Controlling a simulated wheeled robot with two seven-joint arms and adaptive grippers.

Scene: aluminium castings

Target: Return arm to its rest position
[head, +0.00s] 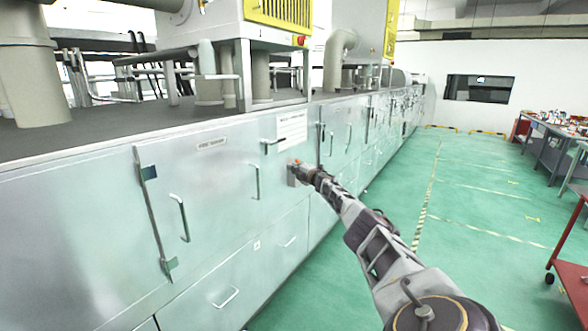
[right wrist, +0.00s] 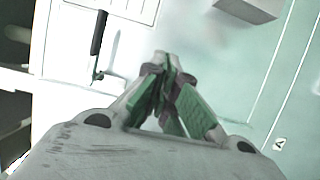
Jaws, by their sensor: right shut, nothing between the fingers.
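My right arm reaches out from the lower right of the head view toward the front of a long metal cabinet (head: 80,220). My right gripper (head: 311,172) is at the far end of the arm, close to the cabinet front beside a small grey box (head: 293,177). In the right wrist view my right gripper (right wrist: 165,62) has its green-padded fingers together with nothing between them. The grey box also shows at the top of that view (right wrist: 250,8), apart from the fingertips. My left gripper is in neither view.
The cabinet has doors with handles (head: 181,217), a dark latch handle (head: 272,143) and a printed sheet (head: 292,130). The green floor (head: 480,220) to the right is largely open. A red cart (head: 570,250) and a cluttered workbench (head: 560,130) stand at the right edge.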

